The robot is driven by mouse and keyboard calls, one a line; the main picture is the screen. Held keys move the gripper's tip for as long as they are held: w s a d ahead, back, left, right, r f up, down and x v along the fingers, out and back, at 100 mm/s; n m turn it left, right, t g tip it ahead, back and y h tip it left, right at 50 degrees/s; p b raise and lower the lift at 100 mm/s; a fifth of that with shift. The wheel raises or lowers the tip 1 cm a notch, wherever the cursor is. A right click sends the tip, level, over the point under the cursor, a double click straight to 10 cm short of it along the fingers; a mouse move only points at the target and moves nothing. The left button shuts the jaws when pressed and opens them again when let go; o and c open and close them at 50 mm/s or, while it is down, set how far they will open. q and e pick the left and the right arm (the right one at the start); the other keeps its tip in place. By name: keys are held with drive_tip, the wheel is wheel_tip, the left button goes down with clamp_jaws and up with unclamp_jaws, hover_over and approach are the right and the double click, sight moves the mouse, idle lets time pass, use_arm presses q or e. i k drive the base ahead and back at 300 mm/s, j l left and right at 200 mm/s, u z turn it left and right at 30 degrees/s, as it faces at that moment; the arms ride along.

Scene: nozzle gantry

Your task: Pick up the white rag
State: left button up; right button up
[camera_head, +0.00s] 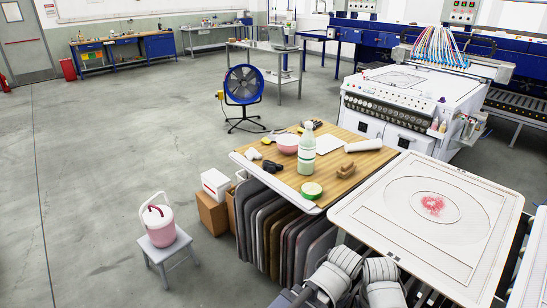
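A wooden-topped table (347,189) stands right of the middle. A flat white piece (330,144), which may be the white rag or a sheet of paper, lies at its back, behind the bottle. A small white lumpy item (252,153) lies near its left end; I cannot tell if it is cloth. A white roll-like item (363,145) lies to the right of the flat piece. White rounded arm parts of mine show at the bottom edge, in front of the table. Neither gripper is in view.
The table also holds a pale green bottle (307,150), a pink bowl (288,144), a green-topped round container (312,190) and a brown block (345,170). A white printing board (381,234) adjoins at right.

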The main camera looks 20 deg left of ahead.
sight(251, 154)
drive_tip(key=i+j, duration=0.15)
drive_tip(key=j, duration=0.15)
drive_tip(key=i+j, duration=0.15)
drive_tip(key=j, duration=0.2)
drive_tip(key=i+j, duration=0.15)
drive_tip(key=j, duration=0.15)
drive_tip(key=i+j+z, duration=0.1)
drive_tip(key=j, duration=0.2)
drive_tip(key=i+j, duration=0.2)
drive_tip(key=j, duration=0.15)
drive_tip(key=i+j, duration=0.2)
drive_tip(key=j, duration=0.15)
drive_tip(key=i+j, duration=0.2)
drive_tip(key=j, duration=0.15)
drive_tip(key=i+j+z, duration=0.1)
drive_tip(key=i+j, duration=0.2)
drive_tip(key=i, duration=0.2)
